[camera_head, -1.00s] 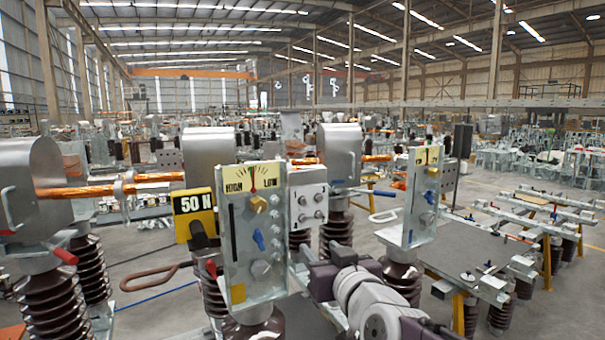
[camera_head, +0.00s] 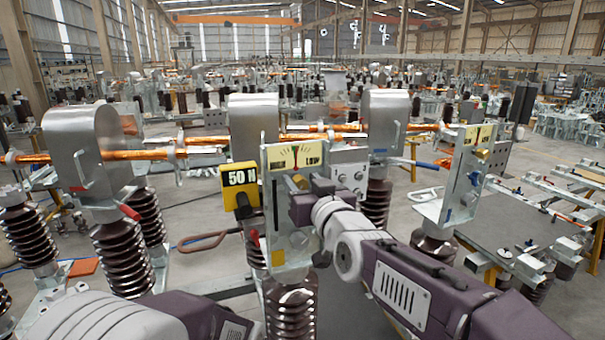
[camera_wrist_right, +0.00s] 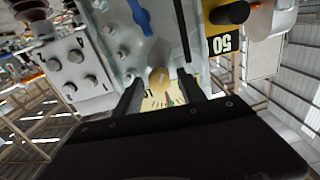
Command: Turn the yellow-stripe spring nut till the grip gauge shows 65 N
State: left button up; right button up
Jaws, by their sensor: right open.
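The front metal panel (camera_head: 273,240) carries a yellow HIGH/LOW gauge (camera_head: 296,158) with its red needle near the middle. The yellow grip display (camera_head: 239,178) reads 50 N. In the right wrist view, a yellow round nut (camera_wrist_right: 159,79) sits on the panel just below the gauge dial (camera_wrist_right: 160,101). My right gripper (camera_wrist_right: 160,88) is open, with one finger on each side of this nut; contact cannot be told.
A similar panel (camera_head: 462,172) stands to the right, by a grey table. Brown ribbed insulators (camera_head: 130,258) and grey metal housings (camera_head: 255,124) stand around the front panel. A blue lever (camera_wrist_right: 140,14) shows beside the nut in the right wrist view.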

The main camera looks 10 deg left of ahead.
jog(key=shift+s+a, duration=0.1)
jog(key=shift+a, duration=0.35)
jog(key=shift+d, duration=0.4)
jog(key=c, duration=0.4)
jog(key=shift+d, duration=0.1)
jog(key=c, duration=0.5)
grip_shut()
